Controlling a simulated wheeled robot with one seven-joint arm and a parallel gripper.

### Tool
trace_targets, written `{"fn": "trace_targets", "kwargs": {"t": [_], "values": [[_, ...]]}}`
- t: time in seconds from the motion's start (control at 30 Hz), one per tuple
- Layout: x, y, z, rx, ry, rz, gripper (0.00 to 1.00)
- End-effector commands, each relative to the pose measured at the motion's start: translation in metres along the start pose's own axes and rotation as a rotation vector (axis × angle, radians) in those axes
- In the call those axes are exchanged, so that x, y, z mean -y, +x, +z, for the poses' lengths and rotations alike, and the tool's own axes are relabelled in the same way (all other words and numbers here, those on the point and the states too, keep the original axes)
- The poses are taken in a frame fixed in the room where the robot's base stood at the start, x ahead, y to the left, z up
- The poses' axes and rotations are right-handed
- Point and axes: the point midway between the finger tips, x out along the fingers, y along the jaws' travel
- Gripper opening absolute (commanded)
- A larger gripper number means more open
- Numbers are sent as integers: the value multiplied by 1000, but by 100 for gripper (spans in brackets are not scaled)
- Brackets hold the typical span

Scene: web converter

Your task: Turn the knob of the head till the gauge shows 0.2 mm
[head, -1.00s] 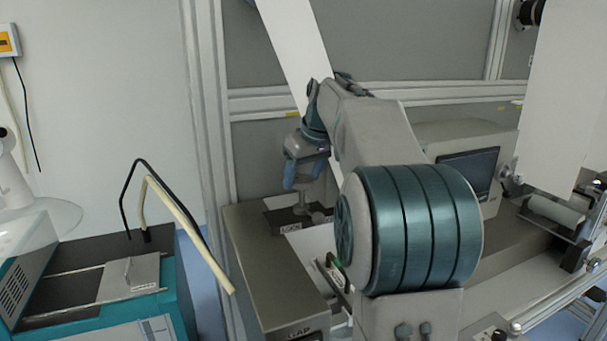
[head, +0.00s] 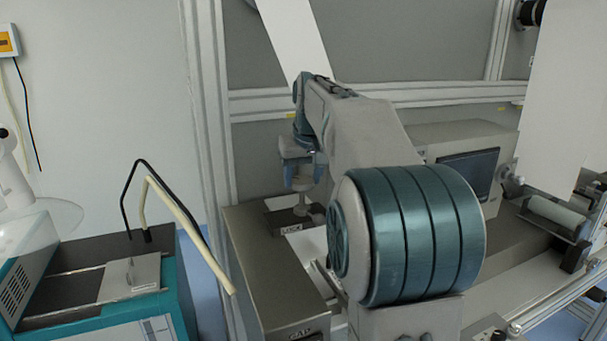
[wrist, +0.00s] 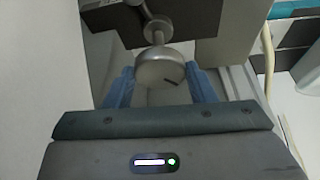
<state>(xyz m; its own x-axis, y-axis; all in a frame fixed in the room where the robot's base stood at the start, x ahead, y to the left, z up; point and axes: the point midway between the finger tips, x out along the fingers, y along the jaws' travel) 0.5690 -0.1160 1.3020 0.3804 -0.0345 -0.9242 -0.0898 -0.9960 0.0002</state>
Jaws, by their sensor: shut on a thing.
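The knob (wrist: 160,68) is a round grey metal disc with a dark mark on its face, on a shaft running up into a dark block in the wrist view. My gripper (wrist: 161,80) has its two blue fingers on either side of the knob, shut on it. In the head view, my gripper (head: 304,184) points down over the head (head: 279,221), a dark block with a small white label. The knob's rim is mostly hidden there by the fingers. I cannot make out a gauge reading in either view.
A long grey housing labelled GAP (head: 262,290) runs toward me. A grey cabinet with a dark screen (head: 470,172) stands at right. A teal machine (head: 180,290) with a bent black and cream handle stands at left. A white web (head: 292,40) hangs behind my arm.

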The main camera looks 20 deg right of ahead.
Motion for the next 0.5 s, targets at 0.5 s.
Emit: {"fn": "trace_targets", "kwargs": {"t": [0.5], "values": [[4,-2,-2,-3,451,188,27]]}}
